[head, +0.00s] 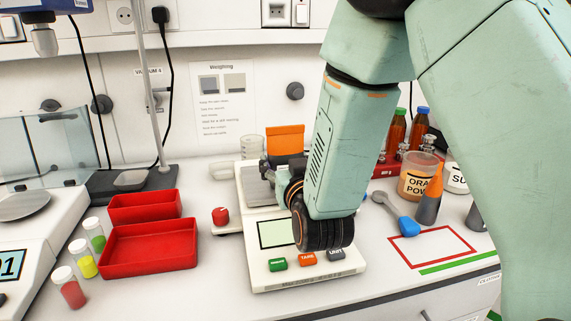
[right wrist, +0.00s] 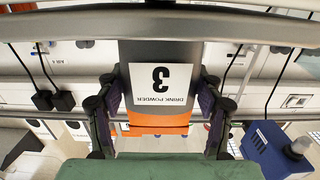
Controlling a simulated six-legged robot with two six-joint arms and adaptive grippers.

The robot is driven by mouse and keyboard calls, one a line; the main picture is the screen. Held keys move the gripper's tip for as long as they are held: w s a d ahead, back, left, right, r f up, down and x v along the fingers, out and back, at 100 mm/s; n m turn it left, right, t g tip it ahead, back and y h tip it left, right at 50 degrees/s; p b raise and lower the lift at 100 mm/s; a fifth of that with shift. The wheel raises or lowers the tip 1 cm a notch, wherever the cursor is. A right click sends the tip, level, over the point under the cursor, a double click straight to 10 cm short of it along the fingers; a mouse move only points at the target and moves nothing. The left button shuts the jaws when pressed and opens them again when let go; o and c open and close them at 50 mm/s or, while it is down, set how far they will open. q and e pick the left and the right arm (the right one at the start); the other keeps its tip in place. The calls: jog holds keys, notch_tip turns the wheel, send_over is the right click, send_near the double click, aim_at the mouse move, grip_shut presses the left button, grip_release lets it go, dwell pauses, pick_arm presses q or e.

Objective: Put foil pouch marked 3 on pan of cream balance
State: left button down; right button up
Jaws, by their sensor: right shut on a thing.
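The foil pouch marked 3 (right wrist: 160,80) is grey with an orange band and a white "DRINK POWDER" label. It fills the space between the fingers of my right gripper (right wrist: 157,112) in the right wrist view. In the head view its orange top (head: 285,137) shows behind my right gripper (head: 270,175), which is shut on it over the back of the cream balance (head: 262,272). The wrist and fingers hide most of the pan and the pouch's lower part. I cannot tell whether the pouch touches the pan. My left gripper is not in view.
Red trays (head: 150,250) and small capped vials (head: 85,262) stand left of the cream balance. Another balance (head: 40,235) is at the far left.

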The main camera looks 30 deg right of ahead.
aim_at(287, 166)
jog(key=o, duration=1)
jog(key=shift+w+d, duration=0.1)
jog(key=shift+w, duration=0.1)
jog(key=o, duration=0.3)
jog(key=shift+s+a+r, duration=0.2)
jog(key=shift+s, duration=0.2)
jog(key=shift+w+d+f, duration=0.15)
jog(key=shift+w+f, duration=0.1)
jog(key=shift+w, duration=0.05)
jog(key=v, duration=0.7)
jog(key=shift+s+r, duration=0.15)
jog(key=shift+s, duration=0.1)
jog(key=p, duration=0.4)
jog(key=shift+s+r, duration=0.1)
jog(key=shift+s, duration=0.1)
jog(key=p+v, duration=0.1)
jog(key=p, duration=0.4)
jog(key=shift+s+a, duration=0.25)
jog(key=shift+s, duration=0.35)
jog(key=shift+p+v, duration=0.55)
jog(key=shift+v, duration=0.5)
